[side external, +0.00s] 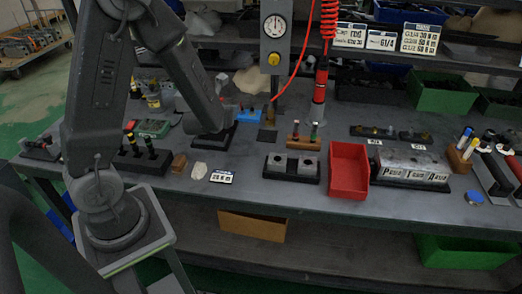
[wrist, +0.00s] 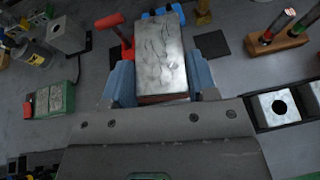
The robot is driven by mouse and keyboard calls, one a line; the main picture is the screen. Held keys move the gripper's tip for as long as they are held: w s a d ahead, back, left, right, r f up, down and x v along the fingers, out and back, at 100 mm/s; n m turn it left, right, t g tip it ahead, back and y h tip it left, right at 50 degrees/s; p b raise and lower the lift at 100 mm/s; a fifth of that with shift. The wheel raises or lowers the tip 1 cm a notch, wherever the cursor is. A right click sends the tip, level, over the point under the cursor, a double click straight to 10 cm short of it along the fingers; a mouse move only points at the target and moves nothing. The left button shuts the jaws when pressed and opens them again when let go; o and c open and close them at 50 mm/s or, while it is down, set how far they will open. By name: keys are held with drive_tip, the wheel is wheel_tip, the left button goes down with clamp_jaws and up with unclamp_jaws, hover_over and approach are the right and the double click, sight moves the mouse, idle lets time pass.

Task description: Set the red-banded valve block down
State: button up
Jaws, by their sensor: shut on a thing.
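The valve block (wrist: 162,58) is a grey metal block with scratched faces, and a thin red strip shows along its near lower edge in the wrist view. My gripper (wrist: 161,84) is shut on it, with one blue finger against its left side and one against its right. In the side view my arm's end (side external: 207,118) is low over the left middle of the bench (side external: 240,195). The arm hides the fingers and the block there. I cannot tell whether the block touches the bench.
A dark square pad (wrist: 211,45) lies right of the block. A red-handled tool (wrist: 118,32) stands close on its left. A wooden holder (side external: 303,142), a black fixture with metal blocks (side external: 292,167) and a red bin (side external: 348,170) stand to the right. A green box (wrist: 50,100) lies left.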

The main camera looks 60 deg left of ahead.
drive_tip(key=w+d+r+m+t+h, duration=0.1)
drive_tip(key=w+d+r+m+h, duration=0.2)
drive_tip(key=d, duration=0.5)
drive_tip(key=w+d+r+m+t+h, duration=0.1)
drive_tip(key=w+d+r, duration=0.25)
drive_tip(key=d, duration=0.45)
drive_tip(key=s+a+n+g+y, duration=0.1)
drive_tip(key=s+a, duration=0.1)
drive_tip(key=a, duration=0.3)
drive_tip(key=s+a+f+n+g+y, duration=0.1)
drive_tip(key=s+a+n+y, duration=0.1)
drive_tip(key=a, duration=0.3)
drive_tip(key=s+a+f+n+y, duration=0.1)
drive_tip(key=s+a+n, duration=0.1)
drive_tip(key=a, duration=0.4)
drive_tip(key=shift+s+a+f+g+y, duration=0.1)
drive_tip(key=shift+s+f+g+y, duration=0.1)
drive_tip(key=shift+s+g+y, duration=0.15)
drive_tip(key=s+a+f+n+g+y, duration=0.1)
drive_tip(key=s+a+n+g+y, duration=0.3)
drive_tip(key=s+a, duration=0.75)
drive_tip(key=n, duration=0.1)
hover_over(221, 141)
drive_tip(key=s, duration=0.3)
drive_tip(key=shift+g+h, duration=0.25)
drive_tip(key=shift+h, duration=0.1)
drive_tip(key=shift+f, duration=5.7)
drive_tip(key=shift+f, duration=0.1)
